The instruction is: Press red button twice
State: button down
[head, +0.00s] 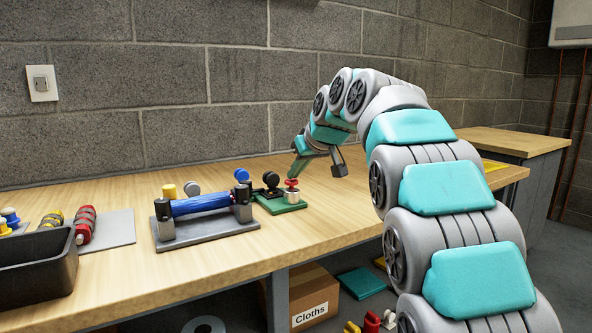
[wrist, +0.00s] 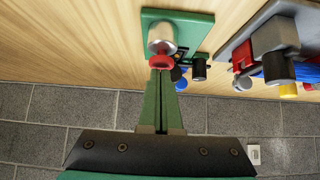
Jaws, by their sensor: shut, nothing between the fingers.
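The red button (head: 291,183) caps a silver cylinder (head: 292,197) on a small green base plate (head: 292,208) on the bench. In the wrist view, the red button (wrist: 161,62) and silver cylinder (wrist: 162,36) are at top centre. My gripper (head: 293,175) is shut and empty, its green fingers together and pointing down over the button. In the wrist view, the fingertips (wrist: 160,73) meet the edge of the red button; I cannot tell whether they touch it or press it.
A black knob (head: 271,180) stands left of the button on the green base. Further left, a grey stand (head: 212,234) holds a blue roller (head: 200,205). A dark bin (head: 35,265) sits at the front left. The wooden bench (head: 345,190) is clear right of the button.

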notch_tip(320, 180, down, 2)
jog(key=shift+b, duration=0.8)
jog(key=shift+r, duration=0.1)
jog(key=w+a+r+p+v, duration=0.1)
jog(key=r+p+v, duration=0.1)
jog(key=v, duration=1.1)
jog(key=shift+w, duration=0.35)
jog(key=shift+a+r, duration=0.1)
